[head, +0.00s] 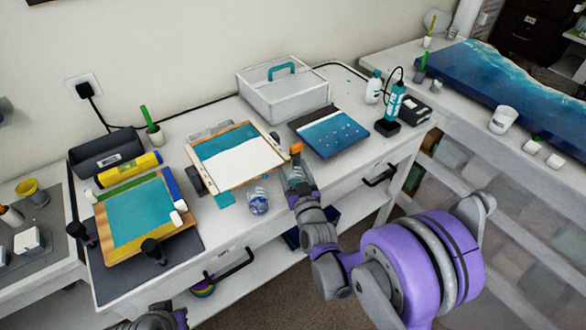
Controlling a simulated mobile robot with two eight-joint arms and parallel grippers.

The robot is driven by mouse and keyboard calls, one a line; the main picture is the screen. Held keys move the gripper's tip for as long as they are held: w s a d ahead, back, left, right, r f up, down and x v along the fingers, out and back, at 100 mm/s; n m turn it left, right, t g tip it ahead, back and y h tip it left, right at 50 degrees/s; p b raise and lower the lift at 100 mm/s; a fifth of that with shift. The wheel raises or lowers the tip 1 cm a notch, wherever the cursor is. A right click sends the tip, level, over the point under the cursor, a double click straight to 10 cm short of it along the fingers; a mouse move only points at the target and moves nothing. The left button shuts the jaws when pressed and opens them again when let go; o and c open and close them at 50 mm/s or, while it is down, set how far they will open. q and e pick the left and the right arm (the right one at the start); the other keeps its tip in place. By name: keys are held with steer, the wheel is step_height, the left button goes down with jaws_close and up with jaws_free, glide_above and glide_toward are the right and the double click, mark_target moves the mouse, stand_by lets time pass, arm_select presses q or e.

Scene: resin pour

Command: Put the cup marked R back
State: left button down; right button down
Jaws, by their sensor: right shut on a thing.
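My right gripper (297,174) reaches over the front of the white bench, just right of the white-and-teal board. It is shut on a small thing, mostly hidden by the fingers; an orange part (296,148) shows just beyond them. I cannot tell whether this is the cup marked R. A clear cup with blue in it (258,201) stands left of the gripper, apart from it, near the bench's front edge. No letter R is readable on any cup. My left gripper (157,318) is only partly in view at the bottom edge; its fingers cannot be made out.
The wood-framed white-and-teal board (239,157) and a blue sea panel (332,131) lie on the bench (226,228). A white box (284,100) stands behind. A teal torch (393,104) is at right; a teal framed panel (140,213) is at left. A white cup (502,119) stands on the right-hand table.

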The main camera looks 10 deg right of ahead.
steer(key=shift+f, duration=0.35)
jaws_free()
steer(key=shift+r, duration=0.1)
steer(key=shift+r, duration=0.15)
steer(key=s, duration=0.2)
steer(key=s+f+b, duration=0.1)
steer(key=s, duration=0.3)
steer(key=shift+f+b, duration=0.25)
steer(key=shift+b, duration=0.15)
steer(key=s+d+f+g, duration=0.1)
steer(key=s+g, duration=0.5)
steer(key=s, duration=0.6)
steer(key=s+d+f+g, duration=0.1)
steer(key=s+f+g, duration=0.3)
steer(key=s, duration=0.9)
steer(key=g, duration=0.2)
steer(key=shift+d+g, duration=0.4)
